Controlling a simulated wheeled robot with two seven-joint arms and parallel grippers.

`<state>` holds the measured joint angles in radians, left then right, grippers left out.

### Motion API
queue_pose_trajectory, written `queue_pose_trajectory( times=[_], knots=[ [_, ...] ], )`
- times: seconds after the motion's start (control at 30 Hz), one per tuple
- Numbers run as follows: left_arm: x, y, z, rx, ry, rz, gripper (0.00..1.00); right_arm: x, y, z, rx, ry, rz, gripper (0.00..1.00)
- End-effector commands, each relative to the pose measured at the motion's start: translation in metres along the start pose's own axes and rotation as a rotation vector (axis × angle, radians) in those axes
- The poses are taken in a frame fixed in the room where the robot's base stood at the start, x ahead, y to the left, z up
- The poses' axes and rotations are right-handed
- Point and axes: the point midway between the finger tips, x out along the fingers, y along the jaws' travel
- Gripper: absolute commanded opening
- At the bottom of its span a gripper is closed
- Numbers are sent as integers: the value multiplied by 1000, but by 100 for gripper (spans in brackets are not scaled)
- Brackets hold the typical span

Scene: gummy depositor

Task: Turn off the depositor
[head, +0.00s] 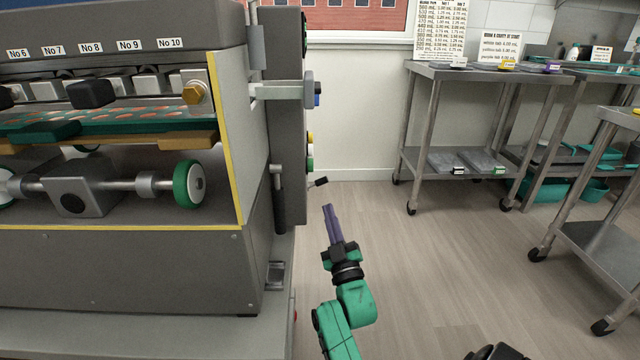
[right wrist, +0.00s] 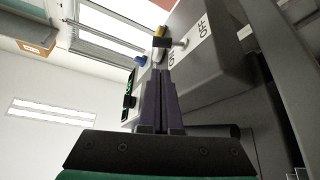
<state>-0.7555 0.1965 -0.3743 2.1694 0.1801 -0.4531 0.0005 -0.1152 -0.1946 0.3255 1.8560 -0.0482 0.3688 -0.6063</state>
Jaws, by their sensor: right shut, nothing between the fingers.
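The depositor (head: 185,270) is the large grey machine at the left of the head view. A small lever switch with a black tip (head: 321,181) sticks out from its right side. In the right wrist view the lever (right wrist: 179,43) stands beside a plate marked ON and OFF (right wrist: 190,42), its black tip toward the ON side. My right gripper (head: 328,207) has purple fingers, shut and empty, just below and right of the lever in the head view. In the right wrist view the fingertips (right wrist: 160,72) point toward the lever, apparently apart from it.
A metal cart (head: 480,75) with signs and trays stands at the back right, with another table (head: 610,114) at the right edge. The floor (head: 430,270) right of the gripper is clear. The depositor's side panel stands close left of my right arm.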

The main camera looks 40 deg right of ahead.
Motion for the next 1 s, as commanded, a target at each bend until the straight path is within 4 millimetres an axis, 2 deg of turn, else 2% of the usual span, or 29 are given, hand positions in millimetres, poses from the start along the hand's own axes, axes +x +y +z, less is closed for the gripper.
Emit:
queue_pose_trajectory(
  times=[0.3, 0.43, 0.6, 1.0],
  knots=[
    [9, 10, 10, -30, 123, 35, 50, 62, 0, 1, 0, 4, 3, 0],
    [11, 10, 12, -35, 141, 38, 50, 82, 0, 0, 1, 3, 2, 0],
    [12, 10, 12, -35, 146, 38, 50, 92, 0, 0, -1, 0, 0, 0],
    [12, 10, 12, -35, 146, 38, 50, 92, 2, 2, 8, 0, 5, 0]
  ],
)
